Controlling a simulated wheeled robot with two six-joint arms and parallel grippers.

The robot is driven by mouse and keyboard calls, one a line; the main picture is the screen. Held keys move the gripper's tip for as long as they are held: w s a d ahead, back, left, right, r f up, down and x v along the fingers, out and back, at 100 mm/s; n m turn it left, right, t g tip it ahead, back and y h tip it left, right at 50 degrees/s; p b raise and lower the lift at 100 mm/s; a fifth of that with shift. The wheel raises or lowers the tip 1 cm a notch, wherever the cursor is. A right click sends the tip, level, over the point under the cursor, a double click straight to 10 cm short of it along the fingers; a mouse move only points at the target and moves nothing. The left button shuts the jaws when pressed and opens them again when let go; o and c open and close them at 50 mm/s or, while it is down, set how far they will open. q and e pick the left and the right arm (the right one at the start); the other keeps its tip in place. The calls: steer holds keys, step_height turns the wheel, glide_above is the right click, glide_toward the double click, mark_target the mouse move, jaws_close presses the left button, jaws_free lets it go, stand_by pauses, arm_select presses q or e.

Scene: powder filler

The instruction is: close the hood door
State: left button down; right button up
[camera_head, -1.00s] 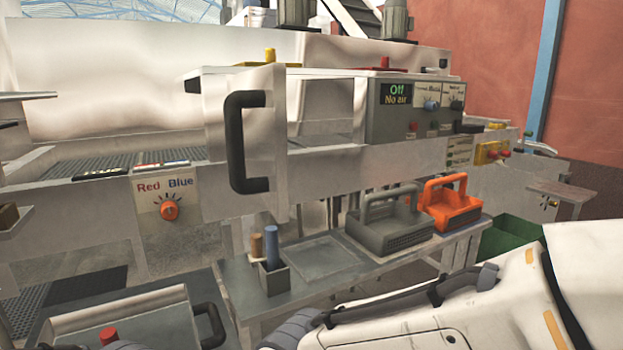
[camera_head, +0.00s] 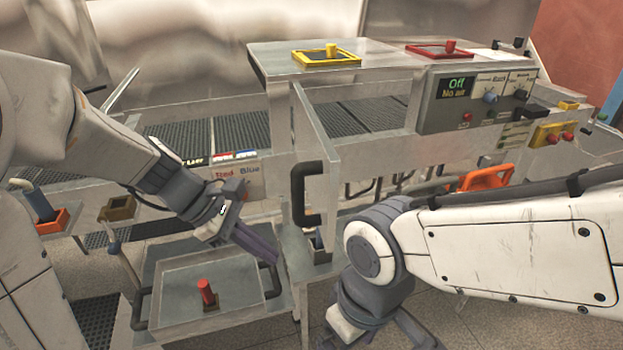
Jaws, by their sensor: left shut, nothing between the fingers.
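The hood door (camera_head: 318,140) is a pale metal panel with a black bar handle (camera_head: 300,195). It stands open, swung out from the front of the hood (camera_head: 300,66) towards me. The interior of the hood shows to the right of the panel. My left gripper (camera_head: 268,252) is shut and empty, pointing down and right, left of and below the handle and apart from it. My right gripper (camera_head: 405,335) is at the bottom, partly cut off by the frame edge; its fingers do not show clearly.
A tray (camera_head: 180,274) with a red knob lies under my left gripper. The control panel (camera_head: 465,100) reads "Off No air". An orange carrier (camera_head: 488,178) is partly hidden behind my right arm. The red and blue selector panel (camera_head: 237,185) is partly covered by my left gripper.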

arm_select(q)
steer(key=w+a+r+n+t+h+p, duration=0.1)
steer(key=w+a+r+n+p, duration=0.25)
steer(key=r, duration=0.25)
steer(key=p, duration=0.2)
glide_toward(325, 237)
steer(key=shift+n+t, duration=0.3)
steer(key=shift+n, duration=0.05)
steer(key=x, duration=0.5)
steer(key=shift+s+a+f, duration=0.3)
steer(key=shift+s+f, duration=0.1)
steer(key=shift+w+d+f, duration=0.1)
steer(key=shift+d, duration=0.45)
arm_select(e)
step_height(325, 237, up, 8)
steer(key=shift+f, duration=0.15)
arm_select(q)
steer(key=shift+d, duration=0.1)
steer(key=shift+w, duration=0.1)
